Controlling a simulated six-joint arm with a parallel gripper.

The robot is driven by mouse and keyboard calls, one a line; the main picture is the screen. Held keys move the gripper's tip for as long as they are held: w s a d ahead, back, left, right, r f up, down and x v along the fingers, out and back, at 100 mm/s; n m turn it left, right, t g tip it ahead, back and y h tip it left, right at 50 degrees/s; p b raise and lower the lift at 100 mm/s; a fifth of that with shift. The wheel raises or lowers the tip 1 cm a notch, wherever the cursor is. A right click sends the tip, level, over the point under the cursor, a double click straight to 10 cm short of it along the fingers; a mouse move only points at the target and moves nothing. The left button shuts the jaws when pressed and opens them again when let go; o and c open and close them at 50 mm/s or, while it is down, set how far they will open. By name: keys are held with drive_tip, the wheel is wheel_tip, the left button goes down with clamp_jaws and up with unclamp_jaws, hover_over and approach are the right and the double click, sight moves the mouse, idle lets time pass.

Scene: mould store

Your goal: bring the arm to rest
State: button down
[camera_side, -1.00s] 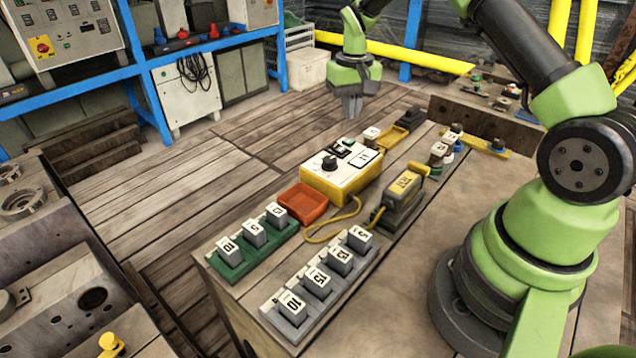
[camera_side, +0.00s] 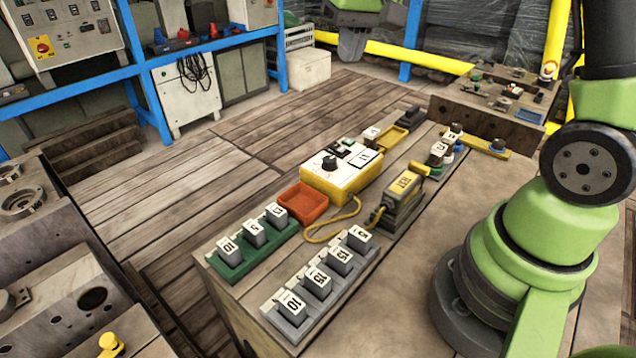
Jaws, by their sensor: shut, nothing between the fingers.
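My gripper (camera_side: 352,46) is at the top of the side view, high above the floor beyond the workbench (camera_side: 400,300). It is shut and empty, with its fingers pointing down. Nothing on the bench touches it. The upper part of my arm is cut off by the top edge of the picture.
On the bench are a yellow box with a dial (camera_side: 338,172), an orange tray (camera_side: 302,204), a green rack (camera_side: 236,262) and a grey rack (camera_side: 268,306) of numbered blocks, and a yellow-grey device (camera_side: 402,200). Yellow rails (camera_side: 430,62) run behind.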

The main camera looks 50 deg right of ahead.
drive_tip(key=s+a+r+t+y, duration=0.1)
drive_tip(key=s+a+r+t, duration=0.1)
drive_tip(key=s+a, duration=0.3)
drive_tip(key=s+a+r+n+t, duration=0.1)
drive_tip(key=s+a+r+t, duration=0.1)
drive_tip(key=s, duration=1.1)
drive_tip(key=a+r, duration=0.1)
drive_tip(key=a, duration=0.1)
drive_tip(key=shift+a+y, duration=0.35)
drive_tip(key=shift+y, duration=0.05)
drive_tip(key=shift+s, duration=0.1)
idle(0.9)
